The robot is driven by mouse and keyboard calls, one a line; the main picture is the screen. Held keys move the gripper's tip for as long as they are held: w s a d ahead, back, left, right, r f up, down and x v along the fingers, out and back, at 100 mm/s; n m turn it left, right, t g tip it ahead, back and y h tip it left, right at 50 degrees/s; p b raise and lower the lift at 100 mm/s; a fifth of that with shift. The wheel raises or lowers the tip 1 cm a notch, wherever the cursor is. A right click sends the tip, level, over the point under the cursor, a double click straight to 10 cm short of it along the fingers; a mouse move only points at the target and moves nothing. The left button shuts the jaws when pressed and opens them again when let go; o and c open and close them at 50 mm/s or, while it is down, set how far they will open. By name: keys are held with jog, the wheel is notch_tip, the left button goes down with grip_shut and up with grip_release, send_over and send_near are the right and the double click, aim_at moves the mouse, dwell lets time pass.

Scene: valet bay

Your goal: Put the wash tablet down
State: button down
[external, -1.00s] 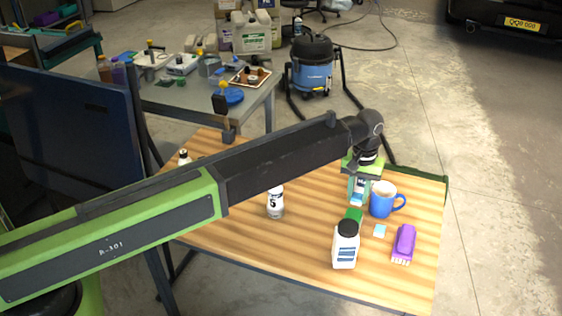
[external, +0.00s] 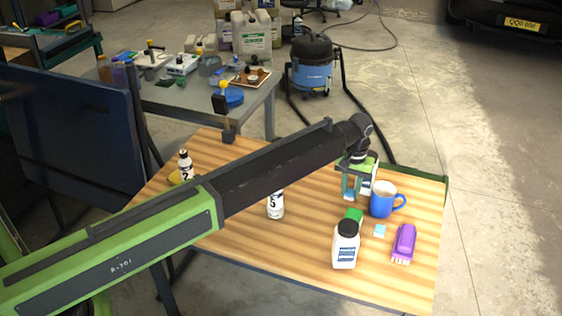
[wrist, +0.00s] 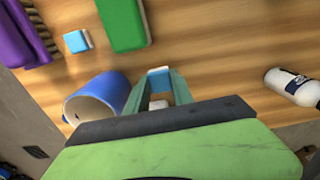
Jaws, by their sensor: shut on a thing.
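My gripper (external: 352,194) is over the far right part of the wooden table (external: 310,245), left of the blue mug. In the wrist view its two fingers (wrist: 160,86) are shut on a blue-and-white wash tablet (wrist: 159,78) at their tips. The held tablet is hard to make out in the external view. I cannot tell whether it touches the table. A second light blue tablet (external: 379,231) lies on the table, and it also shows in the wrist view (wrist: 78,41).
Close by stand the blue mug (external: 382,203), a green block (external: 354,214), a black-capped white bottle (external: 345,249) and a purple brush (external: 404,242). Bottle 5 (external: 276,205) is to the left, with bottle 2 (external: 185,165) farther off. Bare wood lies around bottle 5.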

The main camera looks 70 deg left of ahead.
aim_at(349, 199)
notch_tip(349, 199, down, 4)
jog(key=b, duration=0.4)
jog(key=shift+f, duration=0.25)
jog(key=shift+r, duration=0.3)
jog(key=shift+f, duration=0.25)
jog(key=c, duration=1.1)
grip_release()
jog(key=shift+r, duration=0.1)
notch_tip(349, 199, up, 13)
jog(key=p, duration=1.2)
jog(key=shift+f, duration=0.35)
